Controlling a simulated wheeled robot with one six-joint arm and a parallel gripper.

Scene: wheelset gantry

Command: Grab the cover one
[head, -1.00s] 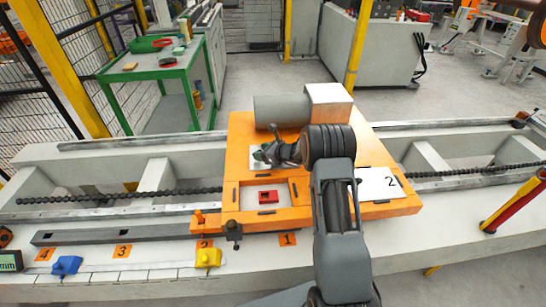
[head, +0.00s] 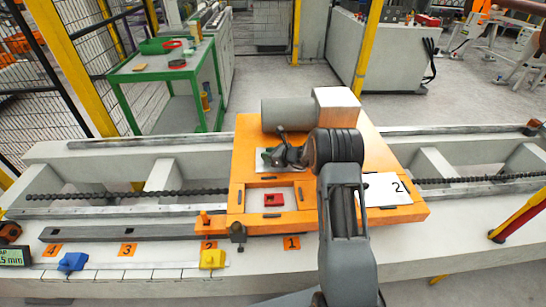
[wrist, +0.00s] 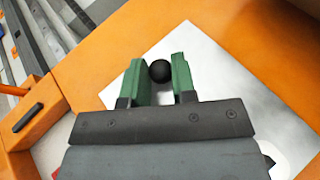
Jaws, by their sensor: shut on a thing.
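A white plate (wrist: 225,80) lies on the orange platform (wrist: 100,60), with a round black knob (wrist: 159,71) on it. It is the likely cover one, but I see no number on it. My gripper (wrist: 160,62) has green fingers, one on each side of the knob, and is shut on it. In the head view my gripper (head: 268,157) is over this plate (head: 262,167), which it partly hides. The plate looks flat on the platform. A second white plate (head: 385,190), marked 2, lies to the right, partly behind my arm.
A red block (head: 273,199) sits in a framed recess left of my arm. A grey cylinder (head: 287,115) with a pale box-shaped end (head: 337,105) stands behind my gripper. Blue (head: 73,262) and yellow (head: 212,259) pieces lie on the front ledge.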

